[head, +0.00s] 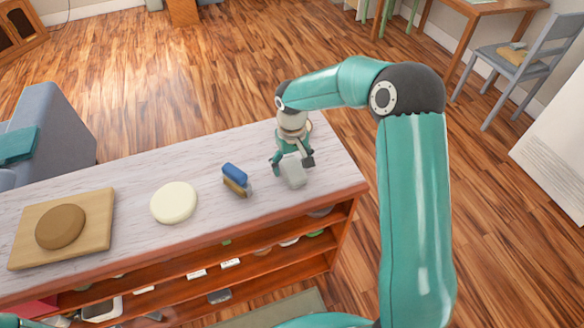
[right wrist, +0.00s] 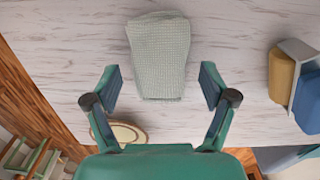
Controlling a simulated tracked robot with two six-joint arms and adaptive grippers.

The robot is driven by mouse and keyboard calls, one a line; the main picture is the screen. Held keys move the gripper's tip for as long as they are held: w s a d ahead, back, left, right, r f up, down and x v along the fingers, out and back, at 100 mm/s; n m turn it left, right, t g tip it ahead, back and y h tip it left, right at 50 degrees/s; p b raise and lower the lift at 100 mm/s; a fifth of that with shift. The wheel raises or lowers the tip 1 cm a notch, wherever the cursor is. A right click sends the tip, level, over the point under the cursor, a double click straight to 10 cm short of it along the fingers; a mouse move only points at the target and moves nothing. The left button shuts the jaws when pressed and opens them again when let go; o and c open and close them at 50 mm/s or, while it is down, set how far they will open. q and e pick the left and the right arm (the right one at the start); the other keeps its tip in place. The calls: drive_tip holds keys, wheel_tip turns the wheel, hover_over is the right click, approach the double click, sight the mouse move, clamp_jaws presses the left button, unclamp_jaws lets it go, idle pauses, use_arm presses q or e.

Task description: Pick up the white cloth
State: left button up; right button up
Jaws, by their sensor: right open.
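The white cloth (head: 294,172) looks pale grey-white and lies folded near the right end of the marble-look counter top. In the right wrist view the cloth (right wrist: 158,50) is a woven, roughly rectangular piece. My right gripper (head: 292,160) is over the cloth's near-arm end, with its fingers spread to either side. In the right wrist view the open right gripper (right wrist: 161,78) has a clear gap between each finger and the cloth, and nothing is held. Whether the fingertips touch the counter I cannot tell. My left gripper is not in view.
A blue and yellow sponge set (head: 236,179) stands left of the cloth. Further left are a cream round (head: 174,202) and a board (head: 96,237) with a brown round loaf. A round rimmed item (right wrist: 128,131) lies partly hidden by my gripper. Open shelves (head: 270,262) sit below.

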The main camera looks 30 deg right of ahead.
drive_tip(key=shift+f, duration=0.6)
drive_tip(key=c, duration=1.2)
drive_tip(key=shift+c, duration=0.2)
drive_tip(key=shift+r, duration=0.15)
